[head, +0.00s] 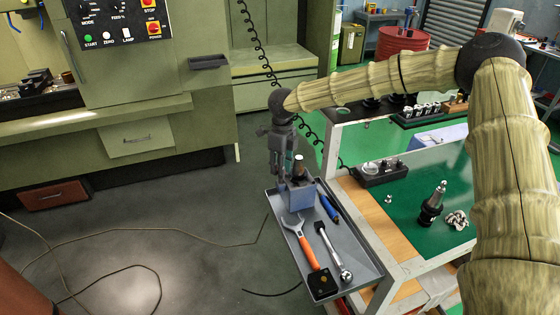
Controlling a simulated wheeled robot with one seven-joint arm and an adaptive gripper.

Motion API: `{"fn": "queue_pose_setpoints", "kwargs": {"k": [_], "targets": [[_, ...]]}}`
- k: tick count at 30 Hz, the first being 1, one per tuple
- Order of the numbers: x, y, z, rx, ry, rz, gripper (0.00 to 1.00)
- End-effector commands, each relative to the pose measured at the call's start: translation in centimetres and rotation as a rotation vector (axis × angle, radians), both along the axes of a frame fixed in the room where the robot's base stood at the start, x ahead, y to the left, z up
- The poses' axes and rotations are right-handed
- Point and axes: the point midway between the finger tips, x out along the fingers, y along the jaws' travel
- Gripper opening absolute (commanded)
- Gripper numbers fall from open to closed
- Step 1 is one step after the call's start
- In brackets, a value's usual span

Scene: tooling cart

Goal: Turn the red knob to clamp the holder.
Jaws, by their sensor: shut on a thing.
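My gripper (286,180) points down at the left side of a small blue-grey clamping block (301,196) at the far end of a grey tray. Its fingers are shut at the block, on what seems to be the red knob; the knob itself is hidden and no red shows there.
The grey tray (352,253) also carries an orange-handled wrench (303,243), a ratchet (333,251), a blue-handled tool (328,202) and a black-yellow tape measure (322,284). The green-topped cart (400,218) adjoins on the right, with a black toolholder (433,205). Open floor lies left.

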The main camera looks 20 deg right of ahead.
Motion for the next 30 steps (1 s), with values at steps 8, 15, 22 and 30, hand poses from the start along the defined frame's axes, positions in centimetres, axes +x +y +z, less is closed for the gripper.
{"fn": "queue_pose_setpoints", "kwargs": {"k": [8,15,22,30], "targets": [[0.05,-0.01,0.36,0.0,0.0,0.259,0.01],[0.08,-0.02,0.25,0.0,-0.001,0.47,0.01],[0.09,0.01,0.17,0.0,-0.001,0.623,0.01],[0.14,0.02,0.13,0.0,-0.002,0.723,0.01]]}}
